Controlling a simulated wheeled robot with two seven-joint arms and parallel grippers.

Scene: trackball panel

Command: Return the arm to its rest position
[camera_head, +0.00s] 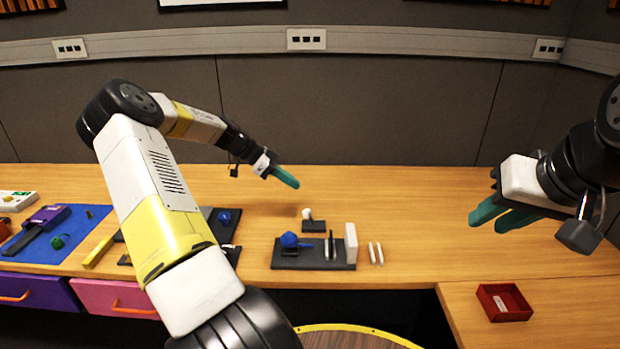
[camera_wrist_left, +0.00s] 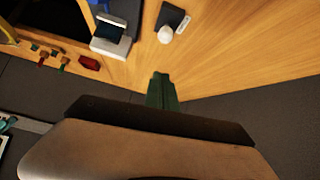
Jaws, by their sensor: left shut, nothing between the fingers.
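My left gripper (camera_head: 286,178) has green fingers. It is shut and empty, held above the back part of the wooden table (camera_head: 400,205). Its shut fingers also show in the left wrist view (camera_wrist_left: 161,90). My left arm reaches in from the lower left and bends over the table. My right gripper (camera_head: 503,216) is at the right, above the table, with its two green fingers apart and nothing visible between them. A dark panel (camera_head: 290,260) with a blue ball (camera_head: 289,240) stands on the table, apart from both grippers.
A small dark base with a white ball (camera_head: 307,213) stands behind the panel. A white block (camera_head: 351,243) stands at the panel's right end. A red tray (camera_head: 504,302) is at the lower right. A blue mat (camera_head: 75,237) with tools lies left. The table's middle right is clear.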

